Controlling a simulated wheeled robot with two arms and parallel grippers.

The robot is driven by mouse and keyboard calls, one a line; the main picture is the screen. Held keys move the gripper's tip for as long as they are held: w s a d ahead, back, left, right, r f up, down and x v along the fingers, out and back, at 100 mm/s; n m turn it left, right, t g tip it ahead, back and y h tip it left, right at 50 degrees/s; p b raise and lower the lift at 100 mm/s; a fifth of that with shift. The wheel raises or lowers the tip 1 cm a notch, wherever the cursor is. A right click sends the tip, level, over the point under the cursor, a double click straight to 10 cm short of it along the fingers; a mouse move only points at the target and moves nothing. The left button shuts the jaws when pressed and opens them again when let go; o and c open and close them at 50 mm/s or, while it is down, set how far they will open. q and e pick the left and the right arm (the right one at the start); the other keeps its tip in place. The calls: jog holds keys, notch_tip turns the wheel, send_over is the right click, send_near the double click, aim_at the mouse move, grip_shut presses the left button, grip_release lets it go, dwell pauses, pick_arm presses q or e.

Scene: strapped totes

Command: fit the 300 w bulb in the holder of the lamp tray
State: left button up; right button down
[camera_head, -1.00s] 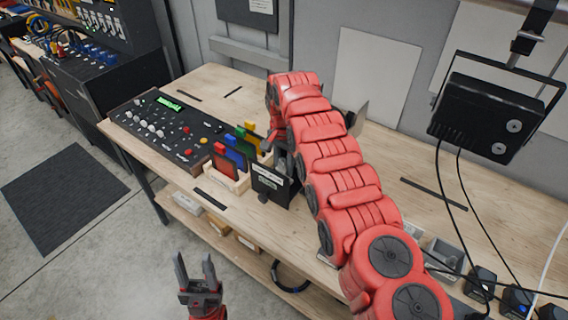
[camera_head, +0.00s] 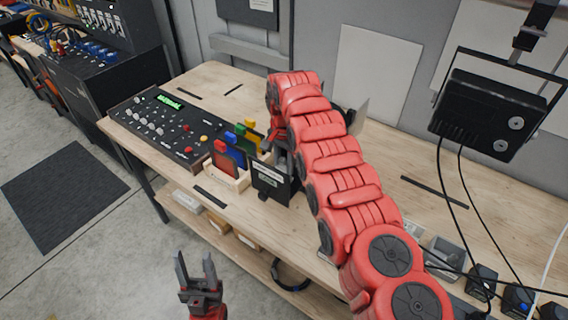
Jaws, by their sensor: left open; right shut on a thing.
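My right arm crosses the workbench (camera_head: 228,207) from the lower right. I cannot make out the 300 W bulb or the holder, and cannot tell whether the black piece belongs to the lamp tray. My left gripper (camera_head: 196,267) is open and empty, low in front of the bench, over the floor.
A wooden rack (camera_head: 228,180) of red, blue, green and yellow plates stands left of the black piece. A control desk (camera_head: 165,128) sits further left. A black floodlight (camera_head: 487,115) hangs at right, with cables below it.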

jog(key=shift+f+b, duration=0.55)
jog(key=shift+f, duration=0.2)
jog(key=shift+c, duration=2.1)
grip_release()
